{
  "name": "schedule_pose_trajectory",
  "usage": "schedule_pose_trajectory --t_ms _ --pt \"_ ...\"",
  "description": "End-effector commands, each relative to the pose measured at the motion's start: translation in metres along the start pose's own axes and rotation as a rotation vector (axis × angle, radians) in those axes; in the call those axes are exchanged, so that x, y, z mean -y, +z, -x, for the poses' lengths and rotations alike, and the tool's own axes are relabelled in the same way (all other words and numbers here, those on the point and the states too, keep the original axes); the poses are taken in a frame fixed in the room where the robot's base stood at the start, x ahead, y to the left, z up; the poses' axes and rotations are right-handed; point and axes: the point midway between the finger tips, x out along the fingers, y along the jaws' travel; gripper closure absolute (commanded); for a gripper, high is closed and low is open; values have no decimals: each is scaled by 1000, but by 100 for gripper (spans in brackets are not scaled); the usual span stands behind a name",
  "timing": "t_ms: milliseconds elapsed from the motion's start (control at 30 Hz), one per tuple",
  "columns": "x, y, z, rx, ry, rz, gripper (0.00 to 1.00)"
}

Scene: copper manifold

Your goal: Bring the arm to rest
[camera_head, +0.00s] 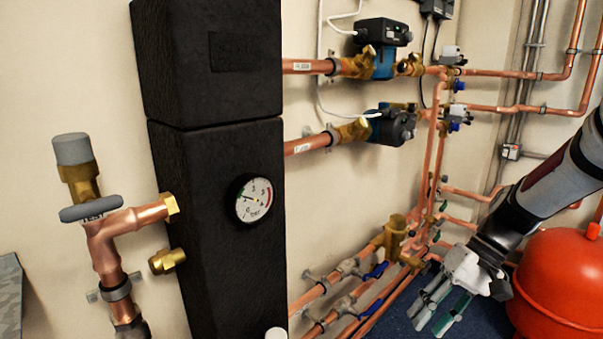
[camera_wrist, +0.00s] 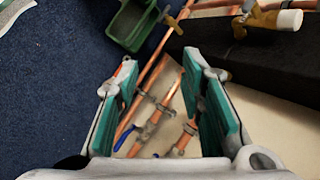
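My gripper (camera_head: 437,309) hangs at the lower right in the head view, its fingers pointing down and to the left. It is beside the red vessel and in front of the lower copper pipes. In the wrist view my gripper (camera_wrist: 168,100) has its two teal-padded fingers spread apart. Only background pipes and wall show between them, so it is open and empty. My arm comes in from the right edge of the head view.
A red vessel (camera_head: 560,285) stands close to my gripper. Copper pipes with blue-handled valves (camera_head: 375,271) run along the wall. A black block with a gauge (camera_head: 254,199) stands left of centre. A green container (camera_wrist: 132,24) sits on the blue floor (camera_wrist: 60,85).

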Motion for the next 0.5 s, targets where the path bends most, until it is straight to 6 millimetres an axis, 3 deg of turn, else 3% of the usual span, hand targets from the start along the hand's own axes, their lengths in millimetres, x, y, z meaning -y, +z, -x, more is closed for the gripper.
schedule_pose_trajectory --t_ms 200,500 --pt "36 45 17 20 142 14 64" --pt "71 112 32 6 306 19 64"
